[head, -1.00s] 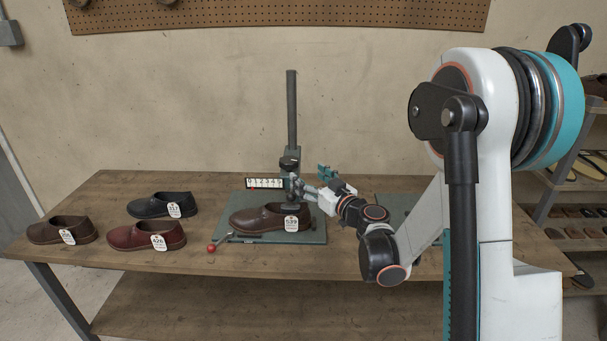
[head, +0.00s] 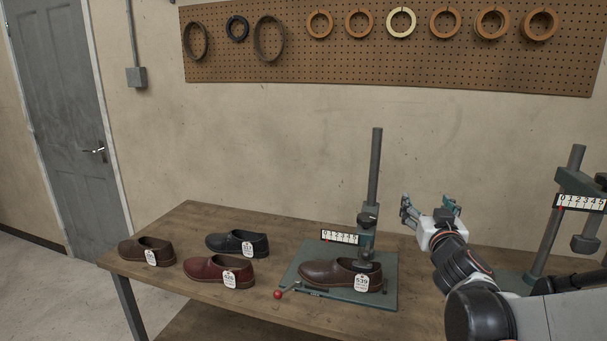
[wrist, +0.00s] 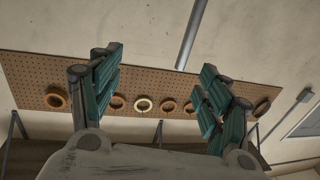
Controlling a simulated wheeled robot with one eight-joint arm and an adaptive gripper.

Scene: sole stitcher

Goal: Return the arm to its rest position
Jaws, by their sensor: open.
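My gripper (head: 431,207) is open and empty in the head view. It is raised above the bench, to the right of the first stitcher's post, with its fingers pointing up. In the wrist view my gripper (wrist: 160,90) shows two teal fingers spread wide with nothing between them. My arm reaches in from the lower right of the head view. A brown shoe tagged 539 (head: 335,273) sits on the base plate of the stitcher (head: 373,170), under its head, apart from my gripper.
A brown shoe (head: 140,252), a black shoe (head: 232,243) and a dark red shoe (head: 212,270) stand at left on the bench (head: 187,222). A second stitcher (head: 553,225) stands at right. A pegboard (head: 300,60) with rings hangs above. The wall space between is clear.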

